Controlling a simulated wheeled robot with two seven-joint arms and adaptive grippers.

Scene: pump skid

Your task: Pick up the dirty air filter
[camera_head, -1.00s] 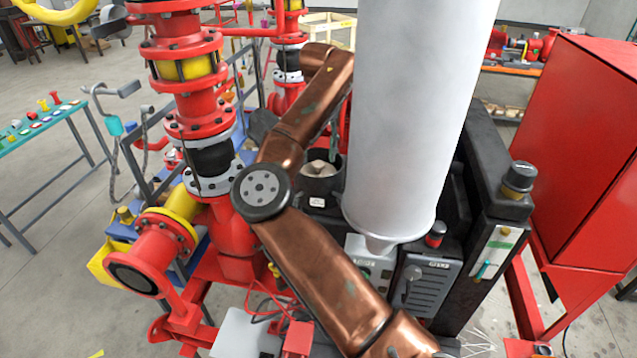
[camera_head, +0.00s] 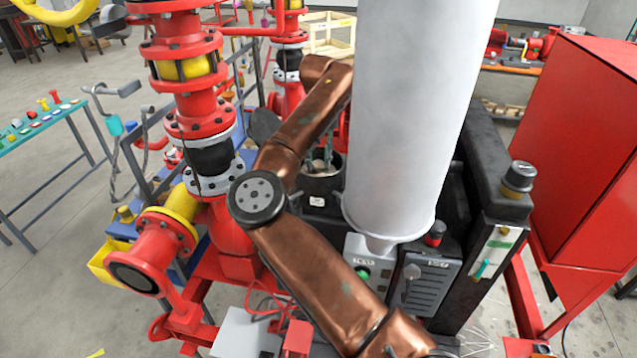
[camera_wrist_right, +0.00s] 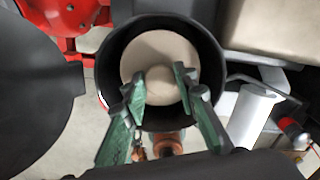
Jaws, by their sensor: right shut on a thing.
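The air filter (camera_wrist_right: 158,48) is a beige disc with a raised middle knob. It sits inside a round black housing (camera_wrist_right: 108,55) with an open top. In the head view, the housing (camera_head: 321,195) stands just left of the big white cylinder, and the filter is mostly hidden. My right gripper (camera_wrist_right: 161,82) reaches down into the housing, its green fingers on either side of the filter's knob, shut on it. In the head view, the fingers of my right gripper (camera_head: 326,158) show partly behind my copper arm. My left gripper is out of view.
The white cylinder (camera_head: 415,110) stands close right of the housing. A dark round lid (camera_head: 265,124) stands open to its left. Red flanged piping (camera_head: 193,110) rises on the left. A control box with a green button (camera_head: 367,270) and a red cabinet (camera_head: 590,150) are on the right.

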